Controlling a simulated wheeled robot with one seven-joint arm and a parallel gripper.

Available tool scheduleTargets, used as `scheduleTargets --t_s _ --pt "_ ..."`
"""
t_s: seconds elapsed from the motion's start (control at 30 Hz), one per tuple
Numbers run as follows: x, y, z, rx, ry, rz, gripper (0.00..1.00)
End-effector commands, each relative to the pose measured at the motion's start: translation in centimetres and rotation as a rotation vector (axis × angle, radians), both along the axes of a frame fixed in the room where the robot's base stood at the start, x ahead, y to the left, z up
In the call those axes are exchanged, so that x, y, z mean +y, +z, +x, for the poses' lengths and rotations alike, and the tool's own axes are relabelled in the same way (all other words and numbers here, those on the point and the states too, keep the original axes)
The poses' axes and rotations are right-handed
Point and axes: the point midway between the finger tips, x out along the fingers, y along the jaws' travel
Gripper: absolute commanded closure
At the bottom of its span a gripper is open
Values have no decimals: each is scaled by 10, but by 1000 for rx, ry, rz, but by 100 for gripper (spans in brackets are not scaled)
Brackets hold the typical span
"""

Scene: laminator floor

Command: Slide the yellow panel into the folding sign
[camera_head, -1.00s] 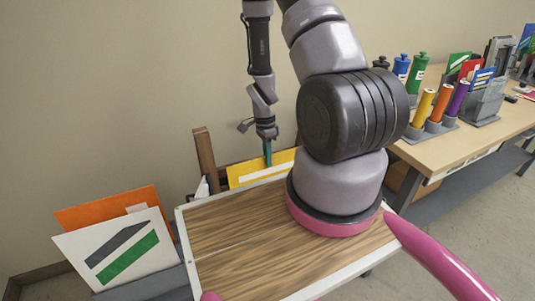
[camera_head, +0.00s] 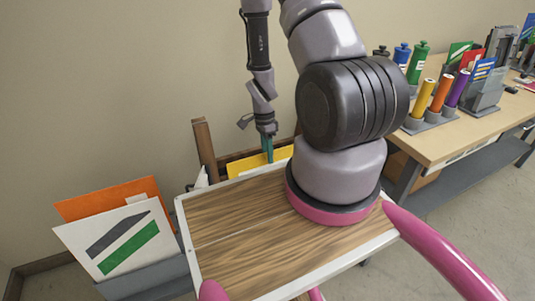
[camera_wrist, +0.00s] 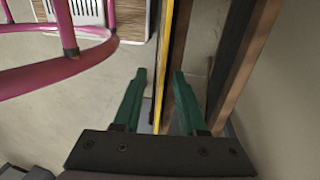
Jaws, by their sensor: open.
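The yellow panel (camera_head: 245,166) stands upright against the wooden frame of the folding sign (camera_head: 206,148), behind the wood-topped tray of my body. Its lower part is hidden by that tray. My gripper (camera_head: 268,150) points down at the panel's upper edge. In the wrist view my gripper (camera_wrist: 157,90) is open, with one green finger on each side of the yellow panel (camera_wrist: 164,62), which shows edge-on as a thin strip. The sign's wooden frame (camera_wrist: 236,75) runs close along the right finger. I cannot tell whether the panel is seated in the sign.
A grey holder (camera_head: 150,278) at the lower left carries an orange panel (camera_head: 85,204) and a white panel with green and grey stripes (camera_head: 75,237). A workbench (camera_head: 450,139) on the right bears bottles, coloured rolls and racks. The wall is close behind the sign.

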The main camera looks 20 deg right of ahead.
Motion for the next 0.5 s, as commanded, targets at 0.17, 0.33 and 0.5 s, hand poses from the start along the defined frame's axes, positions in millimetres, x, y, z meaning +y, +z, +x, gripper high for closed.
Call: scheduleTargets --t_s 0.17,0.33,0.5 --pt "0 15 4 -4 0 -1 59" --pt "0 48 10 -6 0 -1 59" --pt "0 79 15 -5 0 -1 59"
